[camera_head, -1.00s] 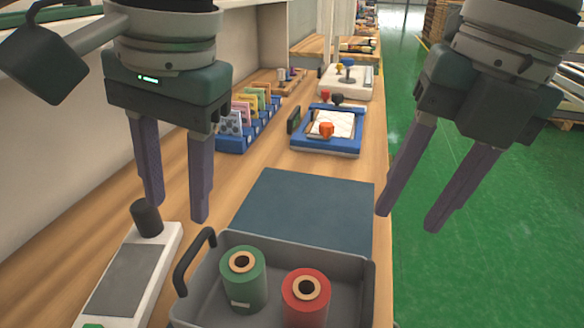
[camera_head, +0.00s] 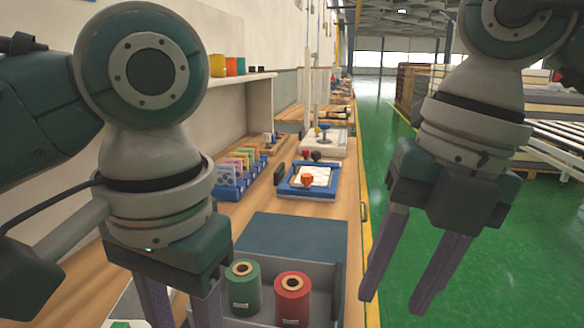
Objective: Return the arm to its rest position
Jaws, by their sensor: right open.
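My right gripper (camera_head: 398,300) hangs at the right of the head view, over the green floor beside the workbench. Its two purple-grey fingers point down and stand apart, open and empty. My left gripper (camera_head: 178,308) is at the lower left, over the bench. Its fingers are spread with nothing seen between them, but their tips are cut off by the bottom edge. My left arm hides much of the bench's left side.
A grey tray (camera_head: 327,292) holds a green spool (camera_head: 243,289) and a red spool (camera_head: 293,298). Behind it are a dark mat (camera_head: 292,236), a blue-framed tray (camera_head: 309,194) and a blue rack (camera_head: 228,192). Pallet stacks stand at the right. The green floor (camera_head: 400,215) is open.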

